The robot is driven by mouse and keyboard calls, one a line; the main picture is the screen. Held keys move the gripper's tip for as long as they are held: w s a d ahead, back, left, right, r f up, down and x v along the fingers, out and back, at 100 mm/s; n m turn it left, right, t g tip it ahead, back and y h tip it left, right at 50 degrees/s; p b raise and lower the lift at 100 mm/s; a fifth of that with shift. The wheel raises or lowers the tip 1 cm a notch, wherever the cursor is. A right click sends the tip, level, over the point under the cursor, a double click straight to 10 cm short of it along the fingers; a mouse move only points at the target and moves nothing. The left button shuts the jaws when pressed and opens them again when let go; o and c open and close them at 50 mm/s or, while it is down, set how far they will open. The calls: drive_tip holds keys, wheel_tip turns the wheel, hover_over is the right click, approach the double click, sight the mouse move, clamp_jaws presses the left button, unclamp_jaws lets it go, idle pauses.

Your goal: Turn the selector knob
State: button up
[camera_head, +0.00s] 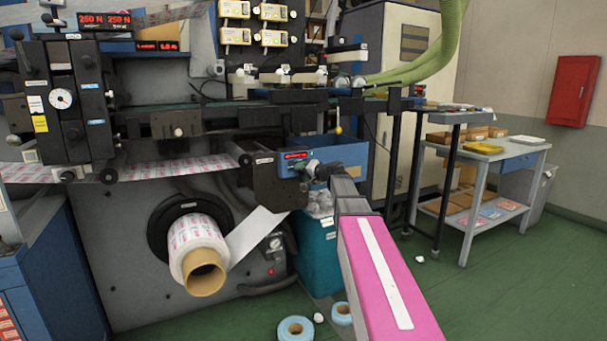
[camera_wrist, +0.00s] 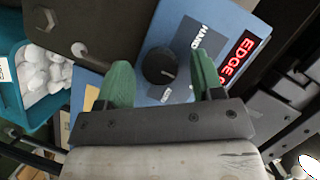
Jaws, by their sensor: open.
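The selector knob (camera_wrist: 160,66) is a round black knob with a light pointer line, on a blue panel (camera_wrist: 217,22) with a "HAND" label above it. In the wrist view it lies between the two green fingers of my gripper (camera_wrist: 160,80). The fingers are apart, one on each side of the knob; I cannot tell whether they touch it. In the head view my gripper (camera_head: 308,174) is at the front of the blue box (camera_head: 340,156), and the knob is hidden there.
A red lit display (camera_wrist: 240,55) reading "EDGE" is just right of my gripper. A teal bin (camera_head: 316,262) with crumpled white pieces stands below. A printed roll (camera_head: 193,235) and its web are at left. Blue tape rolls (camera_head: 296,329) lie on the floor. A side table (camera_head: 490,152) stands right.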

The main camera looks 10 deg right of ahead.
drive_tip(key=c, duration=0.9)
drive_tip(key=m, duration=0.2)
drive_tip(key=m+y, duration=0.1)
drive_tip(key=shift+f+m+t+y, duration=0.2)
drive_tip(key=shift+m+t+y, duration=0.1)
drive_tip(key=shift+m+t, duration=0.1)
drive_tip(key=shift+f+m+t+y, duration=0.1)
drive_tip(key=shift+m+t+y, duration=0.45)
drive_tip(key=shift+m, duration=1.45)
drive_tip(key=o, duration=0.9)
